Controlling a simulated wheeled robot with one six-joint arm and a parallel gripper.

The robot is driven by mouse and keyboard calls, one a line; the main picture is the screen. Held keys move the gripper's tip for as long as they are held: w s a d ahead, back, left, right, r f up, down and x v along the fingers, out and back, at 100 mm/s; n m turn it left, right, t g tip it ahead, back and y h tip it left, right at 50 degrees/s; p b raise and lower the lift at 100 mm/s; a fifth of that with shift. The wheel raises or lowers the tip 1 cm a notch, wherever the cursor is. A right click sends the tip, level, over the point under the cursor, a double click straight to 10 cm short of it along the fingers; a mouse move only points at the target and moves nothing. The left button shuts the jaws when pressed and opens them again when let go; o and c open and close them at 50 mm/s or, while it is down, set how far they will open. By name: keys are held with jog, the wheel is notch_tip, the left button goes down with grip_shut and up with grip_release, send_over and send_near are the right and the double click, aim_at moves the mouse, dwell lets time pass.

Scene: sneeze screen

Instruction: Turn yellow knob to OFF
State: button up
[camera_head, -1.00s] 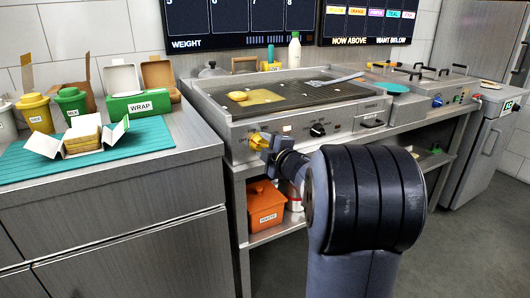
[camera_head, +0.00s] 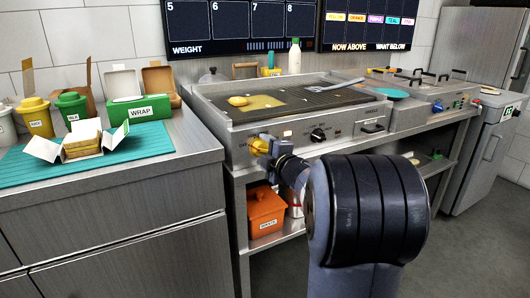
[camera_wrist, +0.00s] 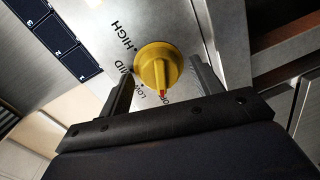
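The yellow knob (camera_wrist: 157,66) is on the griddle's front panel, with HIGH, MID, LOW and OFF printed around it in the wrist view. Its red mark sits at the rim beside the OFF label, which is partly hidden. In the head view the yellow knob (camera_head: 258,146) is at the panel's left end, partly covered by my gripper (camera_head: 266,145). In the wrist view my gripper (camera_wrist: 163,68) is open, one finger on each side of the knob, with a visible gap on both sides.
The griddle (camera_head: 300,100) has a black knob (camera_head: 318,135) right of the yellow one. An orange WASTE bin (camera_head: 265,211) stands on the shelf below. A steel counter (camera_head: 120,200) with a teal mat (camera_head: 25,171) is at the left.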

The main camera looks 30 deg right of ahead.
jog(key=s+p, duration=0.2)
jog(key=s, duration=0.8)
jog(key=shift+s+d+r, duration=0.15)
jog(key=shift+s+r, duration=0.25)
jog(key=shift+r, duration=0.05)
jog(key=shift+w, duration=0.1)
jog(key=w, duration=0.3)
jog(key=w+b, duration=0.1)
jog(key=w, duration=0.2)
jog(key=w+f+b, duration=0.1)
jog(key=w, duration=0.3)
jog(key=shift+w+r, duration=0.1)
jog(key=shift+w, duration=0.25)
jog(key=shift+s, duration=0.1)
